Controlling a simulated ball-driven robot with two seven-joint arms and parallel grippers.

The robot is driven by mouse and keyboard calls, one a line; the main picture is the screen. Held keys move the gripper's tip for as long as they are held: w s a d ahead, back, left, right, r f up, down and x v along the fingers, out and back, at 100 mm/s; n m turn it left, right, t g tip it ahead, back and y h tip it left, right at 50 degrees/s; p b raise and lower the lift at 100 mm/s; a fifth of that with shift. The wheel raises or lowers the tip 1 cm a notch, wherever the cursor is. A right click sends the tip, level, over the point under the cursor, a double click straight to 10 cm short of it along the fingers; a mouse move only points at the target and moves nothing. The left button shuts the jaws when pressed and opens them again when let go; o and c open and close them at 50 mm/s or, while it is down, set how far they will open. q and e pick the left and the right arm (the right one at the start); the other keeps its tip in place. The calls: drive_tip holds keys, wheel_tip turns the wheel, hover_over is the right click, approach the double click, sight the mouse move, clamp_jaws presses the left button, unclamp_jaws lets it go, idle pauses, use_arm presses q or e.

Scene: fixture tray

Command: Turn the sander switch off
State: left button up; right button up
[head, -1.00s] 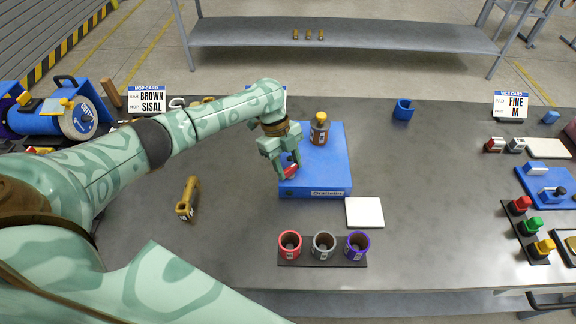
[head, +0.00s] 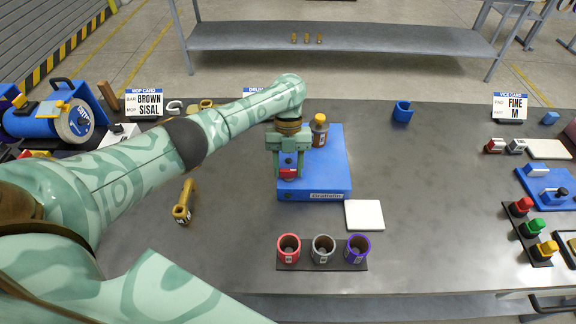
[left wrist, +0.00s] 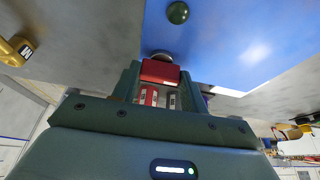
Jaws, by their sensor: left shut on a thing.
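My left gripper (head: 288,170) is over the front left corner of the blue block (head: 328,180) in the middle of the bench. It is shut on a small red piece (head: 288,175). In the left wrist view the red piece (left wrist: 160,72) sits between the fingertips, close to the blue block's surface (left wrist: 225,45). A round green button (left wrist: 178,13) shows on that surface. A blue machine (head: 40,122) with a round disc stands at the far left. I cannot tell which part is the sander switch. My right gripper is not in view.
A brown bottle (head: 319,130) stands on the blue block. Red (head: 289,247), grey and purple-rimmed cups stand in front, near a white pad (head: 365,215). A yellow-brown handled tool (head: 184,201) lies left. Coloured knobs (head: 520,207) are at the right. The bench's centre right is clear.

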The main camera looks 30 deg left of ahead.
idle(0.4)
use_arm(q)
drive_tip(key=o, duration=1)
drive_tip(key=p+v, duration=0.2)
drive_tip(key=v, duration=1.4)
drive_tip(key=shift+w+r, duration=0.15)
drive_tip(key=shift+w, duration=0.05)
